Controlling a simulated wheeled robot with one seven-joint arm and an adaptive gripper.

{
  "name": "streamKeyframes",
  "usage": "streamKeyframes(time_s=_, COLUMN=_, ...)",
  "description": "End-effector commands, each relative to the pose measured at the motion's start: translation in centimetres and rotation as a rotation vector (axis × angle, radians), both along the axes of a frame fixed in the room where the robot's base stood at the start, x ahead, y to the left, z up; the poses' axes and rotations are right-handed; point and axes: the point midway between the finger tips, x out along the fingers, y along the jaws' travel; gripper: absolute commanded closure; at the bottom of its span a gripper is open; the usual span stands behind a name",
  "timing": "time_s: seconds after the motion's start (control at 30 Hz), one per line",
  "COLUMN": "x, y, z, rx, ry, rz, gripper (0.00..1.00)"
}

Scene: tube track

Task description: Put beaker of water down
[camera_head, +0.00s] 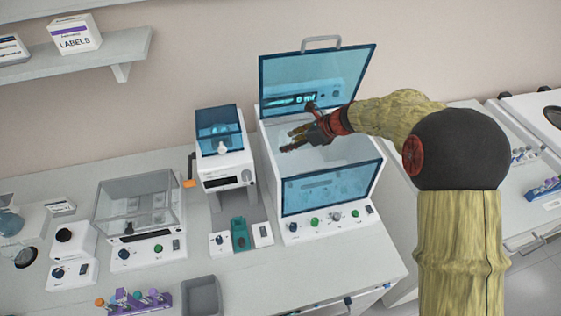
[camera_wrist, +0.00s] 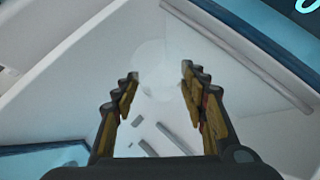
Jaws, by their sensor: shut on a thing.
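My gripper (camera_head: 289,141) reaches into the open white chamber of a tall machine (camera_head: 268,180) with a blue see-through lid (camera_head: 335,75) raised. In the wrist view, my gripper (camera_wrist: 157,88) has its two fingers apart, shut on a clear beaker (camera_wrist: 165,62) that shows only as a faint round outline between and beyond the fingertips. The beaker is hard to make out, and its water level cannot be told. It cannot be made out in the head view. Whether its base touches the chamber floor cannot be told.
The chamber's white walls and blue front pane (camera_head: 331,187) stand close around my gripper. A smaller blue-lidded machine (camera_head: 224,165) stands to the left. Further left are a clear-covered device (camera_head: 136,212) and a purple tube rack (camera_head: 135,300). A grey tray (camera_head: 202,296) lies near the front.

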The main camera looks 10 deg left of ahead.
Motion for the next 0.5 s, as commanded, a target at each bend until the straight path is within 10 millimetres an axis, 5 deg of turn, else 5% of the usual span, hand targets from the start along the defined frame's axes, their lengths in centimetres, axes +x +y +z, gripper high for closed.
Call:
streamKeyframes(time_s=0.3, x=0.0, y=-0.1, z=-7.7, rx=-0.001, ry=0.004, rz=-0.002, gripper=0.76)
streamKeyframes(time_s=0.5, x=0.0, y=0.0, z=-9.3, rx=0.000, ry=0.000, rz=-0.001, gripper=0.76)
